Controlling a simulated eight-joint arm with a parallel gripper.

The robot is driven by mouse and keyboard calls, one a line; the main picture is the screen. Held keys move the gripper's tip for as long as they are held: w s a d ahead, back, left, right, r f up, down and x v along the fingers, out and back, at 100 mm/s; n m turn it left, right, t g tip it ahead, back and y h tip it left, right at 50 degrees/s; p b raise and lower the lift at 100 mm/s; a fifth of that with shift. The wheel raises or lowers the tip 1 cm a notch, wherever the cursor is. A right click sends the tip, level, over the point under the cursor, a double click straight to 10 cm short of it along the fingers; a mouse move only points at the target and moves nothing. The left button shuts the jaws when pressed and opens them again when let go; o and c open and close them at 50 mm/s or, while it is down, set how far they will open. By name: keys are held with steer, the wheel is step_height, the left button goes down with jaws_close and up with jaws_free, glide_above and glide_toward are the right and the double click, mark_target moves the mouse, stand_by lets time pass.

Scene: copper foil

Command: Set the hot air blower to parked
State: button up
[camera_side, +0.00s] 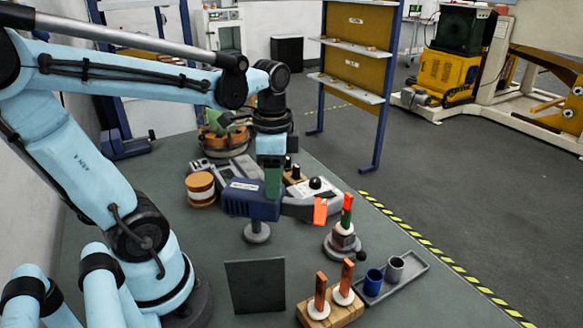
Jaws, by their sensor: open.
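The hot air blower appears to be the blue-bodied device (250,200) in the middle of the table, carried on a short stand with a round grey base (257,233). A grey section reaches right from its body, with an orange piece (320,211) near its end. My gripper (273,194) points down at the blower's upper right part, with its dark green end overlapping the blue body in this view. It is open. I cannot tell whether it touches the blower, and the gap between the fingers is not clear. The blower's setting cannot be read.
A round holder (346,244) with a green-and-red upright piece stands right of the blower. A wooden block (330,313) with copper-coloured strips, a dark upright plate (255,287) and a grey tray (405,279) with two cups are in front. A banded spool (200,188) stands left.

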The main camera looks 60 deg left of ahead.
jaws_close()
steer(key=shift+s, duration=0.1)
stand_by(0.3)
steer(key=m, duration=0.1)
steer(key=s+d+m, duration=0.1)
steer(key=m, duration=0.1)
steer(key=shift+m, duration=0.3)
steer(key=m, duration=0.1)
steer(key=s+m, duration=0.1)
steer(key=m, duration=0.1)
steer(key=shift+s+d+m, duration=0.15)
steer(key=shift+s+m, duration=0.05)
steer(key=shift+m, duration=0.1)
steer(key=shift+s+m, duration=0.45)
steer(key=shift+m, duration=0.7)
steer(key=shift+s+m, duration=0.4)
steer(key=shift+m, duration=0.7)
steer(key=shift+s+m, duration=0.45)
steer(key=shift+m, duration=0.7)
jaws_free()
